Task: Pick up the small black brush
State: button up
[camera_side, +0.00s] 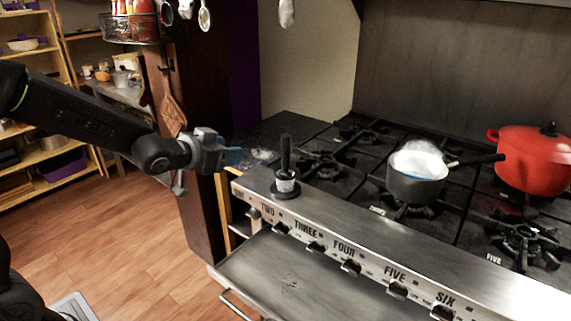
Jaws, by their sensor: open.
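The small black brush (285,158) stands upright on the steel front ledge of the stove, near its left end. Its dark handle points up, and a pale band shows low on it. It rests on or in a small round black base (286,190). My gripper (236,157) is open and empty, to the left of the brush and apart from it, at about the height of the handle. Its fingertips look bluish and blurred, so their exact spread is hard to see.
A steel pot (416,178) with a dark handle and a red lidded pot (533,160) stand on the burners to the right. Knobs line the stove front (350,265). A dark post (205,215) stands below my gripper. The ledge right of the brush is clear.

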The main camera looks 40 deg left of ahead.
aim_at(282, 153)
jog(key=w+d+f+t+h, duration=0.1)
jog(key=w+h, duration=0.1)
jog(key=w, duration=0.2)
jog(key=w+d+f+m+t+h, duration=0.1)
jog(key=w+f, duration=0.1)
jog(key=w, duration=0.2)
jog(key=w+d+f+m+t+h, duration=0.1)
jog(key=w+f+h, duration=0.1)
jog(key=w, duration=0.3)
jog(key=shift+d+f+h, duration=0.2)
jog(key=shift+f+h, duration=0.05)
jog(key=shift+h, duration=0.05)
jog(key=shift+a+f+x, duration=0.1)
jog(key=shift+f+x, duration=0.05)
jog(key=shift+x, duration=1.1)
jog(key=shift+a+f+x, duration=0.15)
jog(key=shift+f+x, duration=0.05)
jog(key=shift+x, duration=1.1)
jog(key=shift+w, duration=0.1)
grip_shut()
